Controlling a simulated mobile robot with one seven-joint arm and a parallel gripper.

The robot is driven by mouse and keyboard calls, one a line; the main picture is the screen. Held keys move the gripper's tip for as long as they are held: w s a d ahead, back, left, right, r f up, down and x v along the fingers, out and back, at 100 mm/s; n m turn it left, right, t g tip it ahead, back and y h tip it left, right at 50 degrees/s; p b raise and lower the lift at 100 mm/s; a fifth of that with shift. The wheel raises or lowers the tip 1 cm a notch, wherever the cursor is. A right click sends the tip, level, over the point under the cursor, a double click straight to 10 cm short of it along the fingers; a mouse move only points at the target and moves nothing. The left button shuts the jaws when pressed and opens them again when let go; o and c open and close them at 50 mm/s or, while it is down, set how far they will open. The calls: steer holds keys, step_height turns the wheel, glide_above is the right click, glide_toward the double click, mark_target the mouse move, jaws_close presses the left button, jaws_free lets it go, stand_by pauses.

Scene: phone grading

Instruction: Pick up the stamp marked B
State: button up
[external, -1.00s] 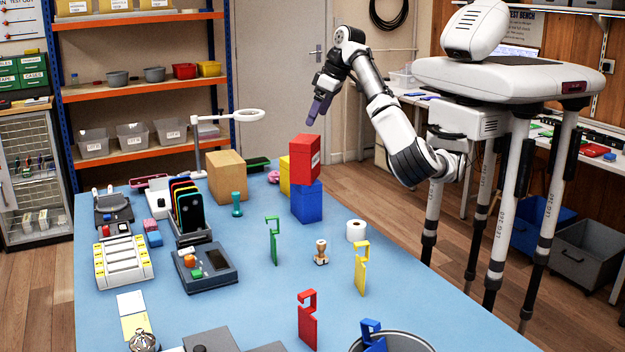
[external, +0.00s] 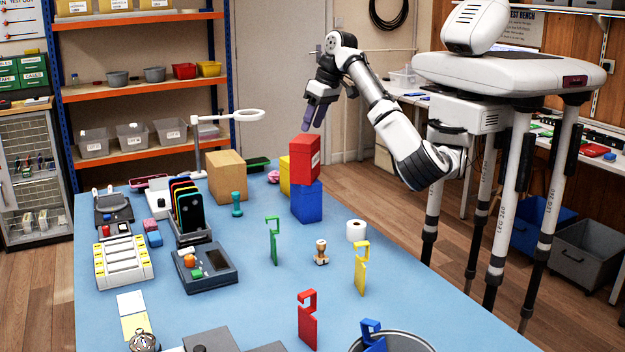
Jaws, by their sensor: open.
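Two stamp-like objects stand on the blue table. One has a wooden handle (external: 321,253) and stands near the middle right, between a green hook tag and a yellow one. The other is teal (external: 237,205) and stands farther back, in front of a cardboard box. No letter is readable on either, so I cannot tell which is marked B. My gripper (external: 314,117) is open and empty, fingers pointing down. In the picture it is just above the stacked red box, clear of both stamps.
A red box (external: 304,157) sits on a blue box (external: 307,203), with a yellow box behind. Upright hook tags in green (external: 273,243), yellow (external: 361,268) and red (external: 307,318) stand around the wooden-handled stamp. A white roll (external: 356,230) is close by. A phone rack (external: 190,228) stands left.

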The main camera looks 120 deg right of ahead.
steer(key=w+a+f+m+g+y+p, duration=0.1)
steer(key=w+a+f+m+p, duration=0.35)
steer(key=w+a+m, duration=0.35)
steer(key=m+g+y+p, duration=0.2)
steer(key=m+p, duration=0.3)
steer(key=m, duration=0.3)
glide_above(321, 242)
steer(key=f, duration=1.5)
steer(key=shift+s+f, duration=0.25)
steer(key=shift+w+f+p, duration=0.2)
steer(key=shift+f+p, duration=0.55)
steer(key=shift+f, duration=1.95)
jaws_close()
steer(key=shift+r, duration=0.1)
